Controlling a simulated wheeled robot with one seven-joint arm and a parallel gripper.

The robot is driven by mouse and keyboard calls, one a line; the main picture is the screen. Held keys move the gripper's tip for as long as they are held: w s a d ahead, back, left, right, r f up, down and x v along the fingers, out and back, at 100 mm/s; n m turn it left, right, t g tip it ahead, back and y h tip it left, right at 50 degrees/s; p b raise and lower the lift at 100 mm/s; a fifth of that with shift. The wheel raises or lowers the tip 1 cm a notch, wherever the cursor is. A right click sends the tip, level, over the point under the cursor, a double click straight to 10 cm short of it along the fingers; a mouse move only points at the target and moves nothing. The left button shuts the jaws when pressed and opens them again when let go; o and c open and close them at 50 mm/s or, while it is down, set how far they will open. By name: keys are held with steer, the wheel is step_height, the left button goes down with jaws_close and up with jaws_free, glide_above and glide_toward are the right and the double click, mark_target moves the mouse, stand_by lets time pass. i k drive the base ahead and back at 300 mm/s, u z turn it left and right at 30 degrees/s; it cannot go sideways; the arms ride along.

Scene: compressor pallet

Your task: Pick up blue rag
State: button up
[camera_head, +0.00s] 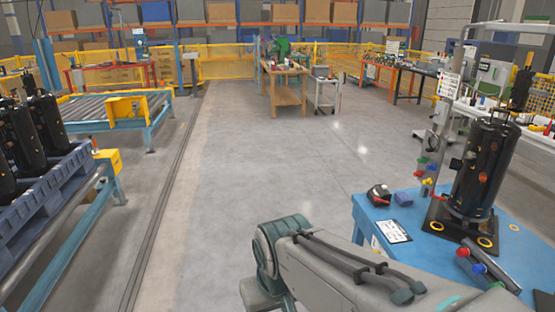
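A small dark-blue item (403,198), which looks like a folded blue rag, lies on the blue table (354,218) at the right, near its left far edge. It is too small to make out its folds. It lies just right of a red and black tool (379,194) and behind a white printed card (393,231). My arm reaches in from the bottom right, in front of the table, and bends at a joint left of it. My gripper is not in view.
A black compressor (484,167) stands upright on a dark base plate on the blue table, close right of the blue item. Coloured knobs on a post stand between them. A roller conveyor with a blue pallet (50,199) is at left. The middle floor is clear.

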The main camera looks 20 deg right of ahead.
mark_target(402, 199)
steer(key=z, duration=0.15)
steer(key=i, duration=1.55)
steer(key=z, duration=1.15)
steer(key=i, duration=1)
steer(key=z, duration=1.35)
steer(key=i, duration=0.5)
steer(key=z, duration=0.2)
